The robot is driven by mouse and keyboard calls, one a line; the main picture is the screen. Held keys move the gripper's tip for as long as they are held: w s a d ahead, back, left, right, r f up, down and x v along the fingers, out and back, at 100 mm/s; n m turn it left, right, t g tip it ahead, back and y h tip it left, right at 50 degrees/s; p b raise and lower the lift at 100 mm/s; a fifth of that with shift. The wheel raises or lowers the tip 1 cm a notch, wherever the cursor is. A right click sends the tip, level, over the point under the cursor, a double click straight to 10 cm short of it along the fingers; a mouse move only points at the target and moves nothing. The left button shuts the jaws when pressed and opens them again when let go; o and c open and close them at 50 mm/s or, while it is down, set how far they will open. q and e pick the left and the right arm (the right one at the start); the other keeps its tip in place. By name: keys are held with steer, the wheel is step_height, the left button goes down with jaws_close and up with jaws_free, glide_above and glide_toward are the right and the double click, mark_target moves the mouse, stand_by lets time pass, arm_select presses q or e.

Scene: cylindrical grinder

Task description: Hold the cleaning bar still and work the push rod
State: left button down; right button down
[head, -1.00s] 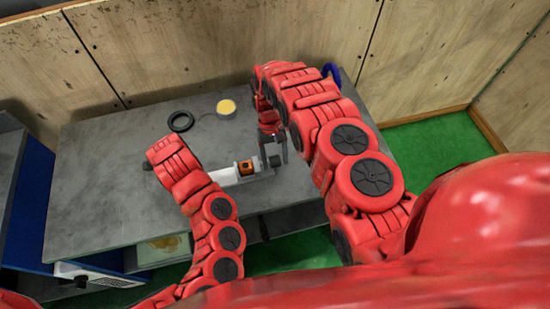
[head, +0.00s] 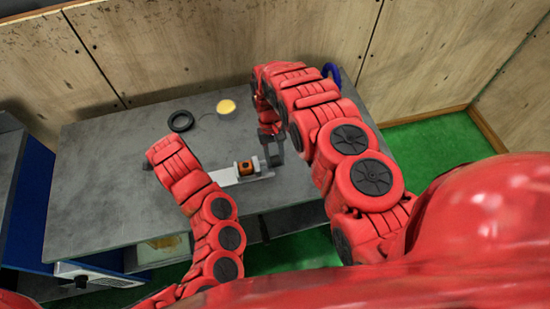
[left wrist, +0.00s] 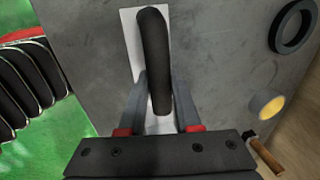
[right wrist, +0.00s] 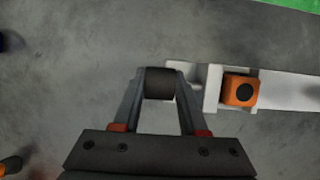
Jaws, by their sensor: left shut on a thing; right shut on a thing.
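The cleaning bar is a long white bar (head: 224,176) on the grey bench, with an orange block (head: 244,168) near its right end. The block also shows in the right wrist view (right wrist: 241,90). In the left wrist view, my left gripper (left wrist: 161,88) is shut on the bar's dark curved handle (left wrist: 154,50); my left arm hides this in the head view. My right gripper (head: 271,146) is at the bar's right end. In the right wrist view, its fingers (right wrist: 160,78) are shut on the push rod's black cylindrical end (right wrist: 160,86), beside the white bracket (right wrist: 212,85).
A black ring (head: 181,122) and a yellow-topped round item (head: 226,107) lie at the back of the bench. The left wrist view shows a wooden-handled tool (left wrist: 266,156). Wood panels (head: 215,45) stand behind the bench. The bench's left side is clear.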

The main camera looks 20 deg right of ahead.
stand_by(0.6)
arm_select(q)
steer(key=shift+d, duration=0.1)
arm_select(e)
steer(key=shift+w+a, duration=0.1)
steer(key=shift+a, duration=1)
steer(key=shift+c, duration=2.2)
jaws_free()
